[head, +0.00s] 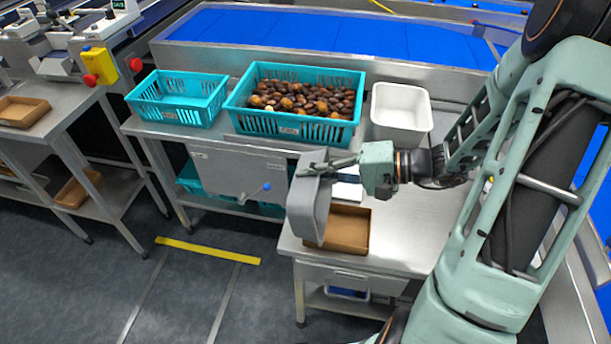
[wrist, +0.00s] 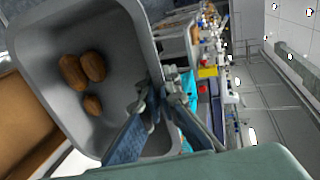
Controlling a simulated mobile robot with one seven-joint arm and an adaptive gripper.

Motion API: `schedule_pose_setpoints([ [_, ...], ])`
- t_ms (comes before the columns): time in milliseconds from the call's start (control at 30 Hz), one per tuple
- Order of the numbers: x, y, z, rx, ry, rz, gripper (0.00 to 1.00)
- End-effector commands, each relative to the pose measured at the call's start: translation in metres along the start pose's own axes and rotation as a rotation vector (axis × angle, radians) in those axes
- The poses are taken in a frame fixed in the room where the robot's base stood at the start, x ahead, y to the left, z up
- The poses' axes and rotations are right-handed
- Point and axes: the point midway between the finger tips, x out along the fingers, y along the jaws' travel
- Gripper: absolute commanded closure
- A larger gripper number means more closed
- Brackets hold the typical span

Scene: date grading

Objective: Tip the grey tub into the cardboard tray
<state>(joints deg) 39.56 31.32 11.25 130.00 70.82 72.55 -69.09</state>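The grey tub (head: 309,209) is held up on its side above the near bench, in front of the left part of the cardboard tray. My gripper (head: 326,166) is shut on the tub's upper wall. In the wrist view, my gripper (wrist: 150,105) pinches the rim of the grey tub (wrist: 118,35), and three brown dates (wrist: 90,67) are inside it. The cardboard tray (head: 348,228) sits on the steel bench, partly hidden by the tub; the part of its inside that shows looks empty. Its brown wall (wrist: 30,115) also shows at the left of the wrist view.
A teal crate full of dates (head: 255,125) stands behind, with an empty teal crate (head: 178,102) to its left and a white bin (head: 400,112) to its right. A blue conveyor (head: 330,35) runs along the back. Bare bench (head: 400,220) lies right of the tray.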

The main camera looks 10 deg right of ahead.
Motion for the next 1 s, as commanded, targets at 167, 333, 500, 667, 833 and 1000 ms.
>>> schedule_pose_setpoints([
  [167, -0.005, 0.006, 0.0, 0.001, 0.001, -0.044, 1.0],
  [333, -0.01, 0.008, 0.0, 0.002, 0.001, -0.087, 1.0],
  [500, -0.015, 0.01, 0.0, 0.001, 0.001, -0.13, 1.0],
  [667, -0.02, 0.013, 0.0, 0.001, 0.001, -0.175, 1.0],
  [833, -0.027, 0.015, 0.0, 0.0, 0.001, -0.225, 1.0],
  [1000, -0.034, 0.017, 0.0, 0.002, 0.001, -0.277, 1.0],
])
